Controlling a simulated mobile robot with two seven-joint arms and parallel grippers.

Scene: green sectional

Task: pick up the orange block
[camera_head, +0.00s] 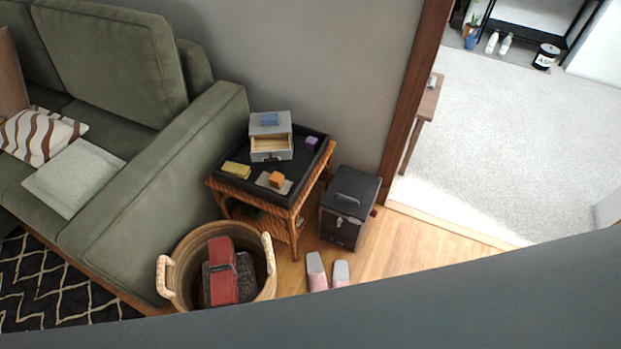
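The small orange block (276,179) sits on a flat grey piece in the black tray (289,198) on top of the wicker side table (297,218). It stands near the front of the tray, right of a yellow block (236,170) and in front of a small grey drawer box (270,149). A purple block (312,142) lies at the tray's right side. Neither of my grippers shows in the head view.
A green sofa (165,140) borders the table on the left. A woven basket (183,262) holding a red box (222,270) stands in front. A black case (350,192) stands right of the table. Slippers (317,270) lie on the wood floor, which has free room to the right.

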